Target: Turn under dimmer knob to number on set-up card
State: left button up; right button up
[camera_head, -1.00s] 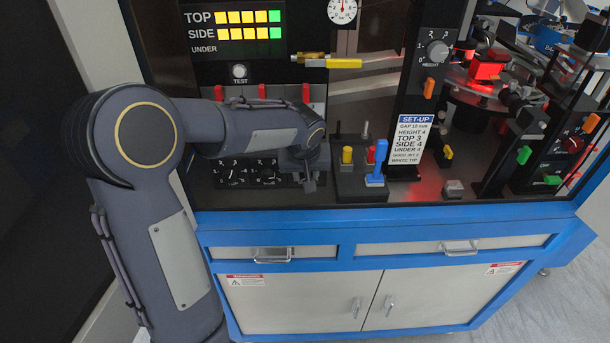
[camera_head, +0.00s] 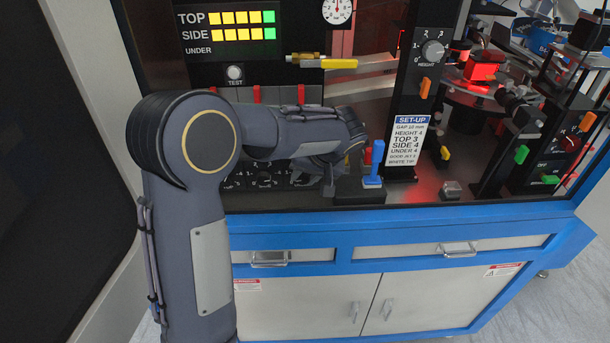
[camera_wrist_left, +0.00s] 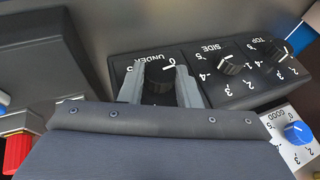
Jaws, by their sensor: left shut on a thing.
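The set-up card (camera_head: 408,142) in the head view reads TOP 3, SIDE 4, UNDER 4. In the left wrist view the black under dimmer knob (camera_wrist_left: 158,84) stands below the UNDER label, with a 0 by its upper right edge. My left gripper (camera_wrist_left: 160,92) is shut on this knob, one finger on each side. The fingers and my wrist hide much of its dial, and I cannot read its setting surely. My right gripper is out of view.
The side knob (camera_wrist_left: 231,64), top knob (camera_wrist_left: 276,52) and blue GOOD knob (camera_wrist_left: 298,133) sit close by. A blue lever (camera_head: 374,160) stands right of my gripper. The display (camera_head: 230,28) has lit TOP and SIDE bars; its UNDER row is dark.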

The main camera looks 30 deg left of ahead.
pick_arm(q)
jog(key=o, duration=1)
jog(key=v, duration=0.7)
jog(key=shift+s+d+r, duration=0.15)
jog(key=shift+r, duration=0.25)
jog(key=shift+f+b, duration=0.1)
jog(key=shift+b, duration=0.2)
